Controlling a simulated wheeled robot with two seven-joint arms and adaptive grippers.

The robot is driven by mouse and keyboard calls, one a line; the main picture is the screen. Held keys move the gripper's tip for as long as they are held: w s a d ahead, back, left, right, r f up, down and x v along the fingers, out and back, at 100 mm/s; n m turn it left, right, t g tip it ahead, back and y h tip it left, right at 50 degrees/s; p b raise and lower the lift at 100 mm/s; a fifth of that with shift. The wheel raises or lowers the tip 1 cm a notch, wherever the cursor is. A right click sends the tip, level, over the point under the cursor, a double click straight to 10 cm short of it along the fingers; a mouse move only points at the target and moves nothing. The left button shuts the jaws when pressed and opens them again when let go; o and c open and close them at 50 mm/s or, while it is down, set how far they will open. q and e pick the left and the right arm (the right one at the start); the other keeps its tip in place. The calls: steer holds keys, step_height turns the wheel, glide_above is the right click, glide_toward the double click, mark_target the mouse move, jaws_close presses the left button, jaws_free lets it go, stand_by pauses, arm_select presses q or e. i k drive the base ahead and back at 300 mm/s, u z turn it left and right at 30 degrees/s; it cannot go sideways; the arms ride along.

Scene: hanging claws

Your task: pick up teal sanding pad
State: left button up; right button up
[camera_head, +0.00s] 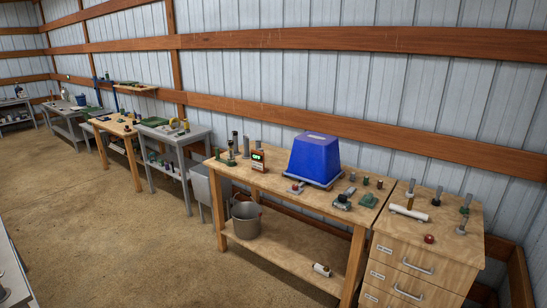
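I cannot make out the teal sanding pad for certain at this distance. One is a flat dark green piece (369,200) near the bench's right end. The other is a grey-green object (342,202) just left of it, with a metallic part on top. Neither of my grippers shows in the head view, and nothing is seen being held.
A blue bin (313,157) stands on the workbench, beside a small device with a green display (258,160). A wooden drawer cabinet (428,251) adjoins on the right. A bucket (246,220) sits on the lower shelf. Open floor (110,230) lies to the left.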

mark_target(341, 203)
steer(key=i, duration=2.8)
steer(key=z, duration=2.45)
